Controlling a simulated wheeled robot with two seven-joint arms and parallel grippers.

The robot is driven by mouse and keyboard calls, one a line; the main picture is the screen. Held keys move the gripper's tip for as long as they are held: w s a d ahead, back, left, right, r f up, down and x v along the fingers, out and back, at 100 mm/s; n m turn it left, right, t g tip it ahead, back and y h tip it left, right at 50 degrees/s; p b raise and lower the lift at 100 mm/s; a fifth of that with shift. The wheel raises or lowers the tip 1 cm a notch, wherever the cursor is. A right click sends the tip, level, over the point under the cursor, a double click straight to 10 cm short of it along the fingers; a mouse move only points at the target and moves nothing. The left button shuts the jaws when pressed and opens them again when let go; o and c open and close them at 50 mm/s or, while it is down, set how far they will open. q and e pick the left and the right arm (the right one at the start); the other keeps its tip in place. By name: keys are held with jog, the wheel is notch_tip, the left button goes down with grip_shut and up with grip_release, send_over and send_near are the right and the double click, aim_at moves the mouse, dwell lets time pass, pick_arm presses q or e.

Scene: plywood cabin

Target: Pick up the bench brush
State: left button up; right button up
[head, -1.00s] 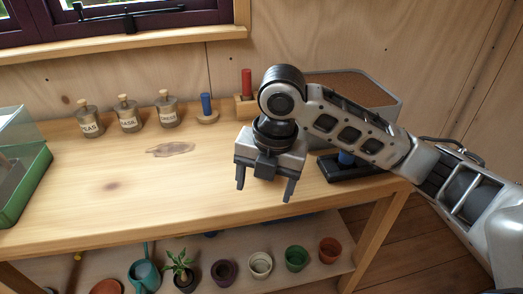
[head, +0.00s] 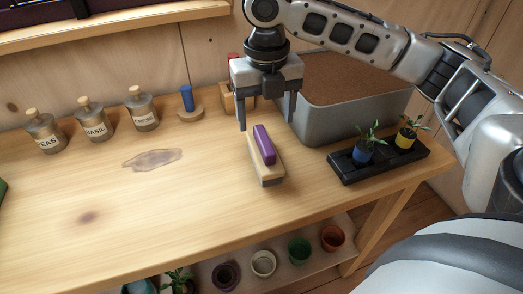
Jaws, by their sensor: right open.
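The bench brush (head: 268,172) lies on the wooden bench (head: 190,205), with a purple handle on top of a pale wooden block with darker bristles beneath. My right gripper (head: 267,125) is open, pointing down, with its two fingers apart. In the picture its fingertips show just above the far end of the brush handle, and nothing is between them. I cannot tell the exact height gap. My left gripper is not in the picture.
A grey bin of soil (head: 330,122) stands right behind the brush. A black tray (head: 345,172) with two potted seedlings is at right. The bench's left middle is clear.

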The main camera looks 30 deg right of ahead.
aim_at(264, 151)
jog(key=f, duration=1)
jog(key=shift+w+f+b, duration=0.3)
jog(key=shift+f, duration=0.1)
jog(key=c, duration=1.1)
